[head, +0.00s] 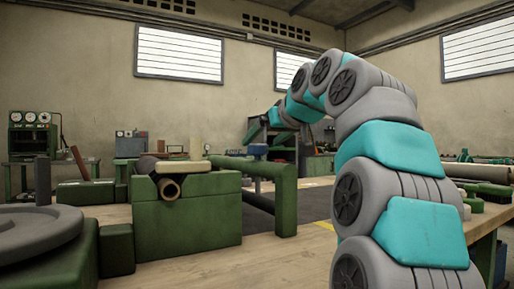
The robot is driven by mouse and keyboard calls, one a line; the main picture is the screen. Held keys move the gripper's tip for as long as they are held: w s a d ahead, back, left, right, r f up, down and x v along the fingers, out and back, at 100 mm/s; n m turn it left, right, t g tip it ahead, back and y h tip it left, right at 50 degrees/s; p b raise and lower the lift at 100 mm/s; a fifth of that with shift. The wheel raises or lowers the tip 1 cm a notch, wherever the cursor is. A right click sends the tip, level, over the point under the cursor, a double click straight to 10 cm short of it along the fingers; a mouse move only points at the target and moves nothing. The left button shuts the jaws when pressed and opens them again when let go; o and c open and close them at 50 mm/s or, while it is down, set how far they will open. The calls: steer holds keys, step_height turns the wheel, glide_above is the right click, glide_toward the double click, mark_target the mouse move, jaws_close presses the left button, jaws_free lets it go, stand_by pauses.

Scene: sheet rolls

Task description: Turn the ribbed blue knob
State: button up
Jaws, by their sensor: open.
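A small blue part (257,149) shows near the middle of the head view, just above a horizontal green pipe. It is too small to tell whether it is ribbed or is the knob. My grey and teal arm rises on the right, arches over and comes down near the middle. Its far end is above and to the right of the blue part. My gripper's fingers cannot be made out there.
A green block (190,225) with rolls on top stands at left of centre on a wooden surface. A large grey disc (38,232) is at the lower left. A green machine with gauges (34,135) stands at the far left. Dark floor shows behind the pipe.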

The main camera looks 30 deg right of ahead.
mark_target(258, 146)
steer(key=x, duration=0.4)
steer(key=shift+w, duration=0.1)
steer(key=c, duration=1.4)
steer(key=shift+o, duration=0.2)
